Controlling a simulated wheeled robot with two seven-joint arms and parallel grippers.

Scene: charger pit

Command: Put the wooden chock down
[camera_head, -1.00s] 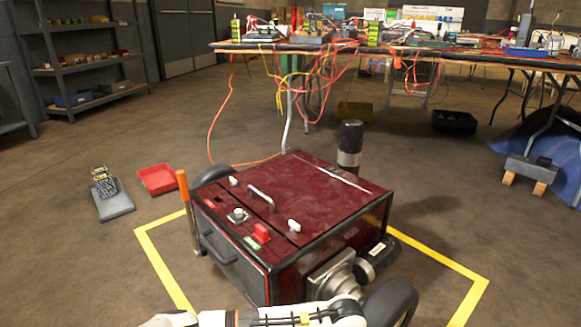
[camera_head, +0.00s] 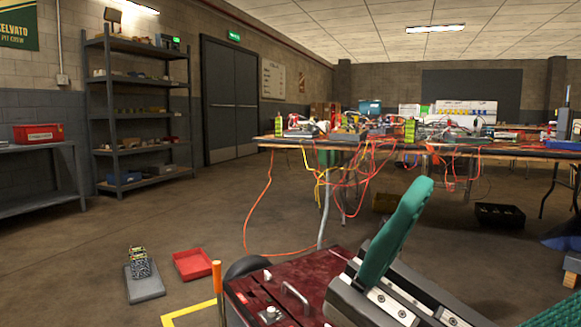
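No wooden chock shows clearly in the head view. A small pale wooden block (camera_head: 571,279) shows at the right edge, cut off by the frame; I cannot tell if it is the chock. My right gripper (camera_head: 478,255) is large and close to the camera at the lower right. It has a dark body and green fingers. One finger stands up in front of the red machine, and part of the other shows at the bottom right corner. My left gripper is out of view.
The dark red machine (camera_head: 285,293) is partly hidden behind my gripper. A yellow floor line (camera_head: 187,314), a red tray (camera_head: 193,264) and a grey pad (camera_head: 145,284) lie to its left. A cluttered table (camera_head: 345,142) with hanging cables stands behind. Floor at centre left is clear.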

